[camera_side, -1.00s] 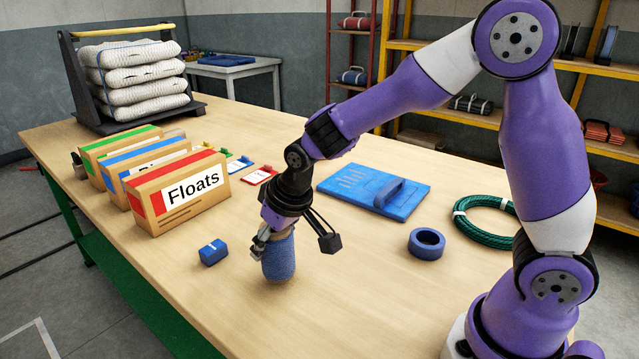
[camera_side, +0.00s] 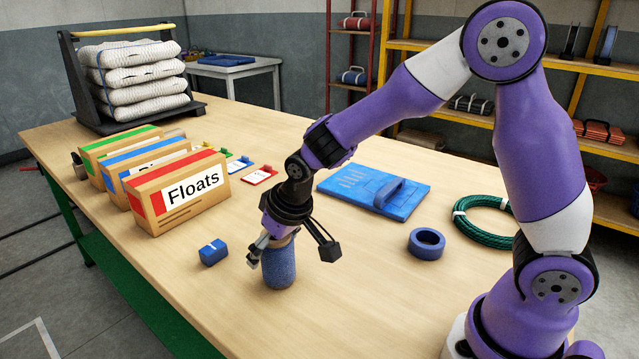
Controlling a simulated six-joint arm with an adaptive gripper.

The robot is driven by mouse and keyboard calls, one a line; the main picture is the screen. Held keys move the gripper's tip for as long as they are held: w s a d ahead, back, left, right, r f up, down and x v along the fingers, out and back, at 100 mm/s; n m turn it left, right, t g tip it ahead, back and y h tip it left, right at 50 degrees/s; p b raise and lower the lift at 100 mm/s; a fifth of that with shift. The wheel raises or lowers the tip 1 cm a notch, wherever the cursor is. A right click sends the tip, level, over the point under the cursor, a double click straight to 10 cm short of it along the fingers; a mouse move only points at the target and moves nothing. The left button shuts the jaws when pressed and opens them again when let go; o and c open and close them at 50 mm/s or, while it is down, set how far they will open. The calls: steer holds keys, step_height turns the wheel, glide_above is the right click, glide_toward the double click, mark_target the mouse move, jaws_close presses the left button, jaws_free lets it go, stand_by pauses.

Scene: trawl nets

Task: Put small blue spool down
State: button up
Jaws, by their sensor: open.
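The small blue spool (camera_side: 279,268) stands upright on the wooden table, in front of the boxes and to the right of a small blue block. My gripper (camera_side: 291,257) is directly over it, pointing down. Its fingers are spread open, one at the spool's left side and one clear of it on the right. The spool's top is partly hidden by my gripper.
A small blue block (camera_side: 213,252) lies to the left. The Floats box (camera_side: 178,192) stands behind it with other boxes. A blue tape roll (camera_side: 426,243), a blue clipboard-like board (camera_side: 373,188) and a green rope coil (camera_side: 484,222) lie to the right. The table front is clear.

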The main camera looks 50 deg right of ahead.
steer(key=v, duration=1.3)
steer(key=s+d+t, duration=0.1)
steer(key=s+d, duration=0.4)
steer(key=s, duration=0.6)
steer(key=shift+s+r, duration=0.2)
steer(key=shift+r, duration=0.05)
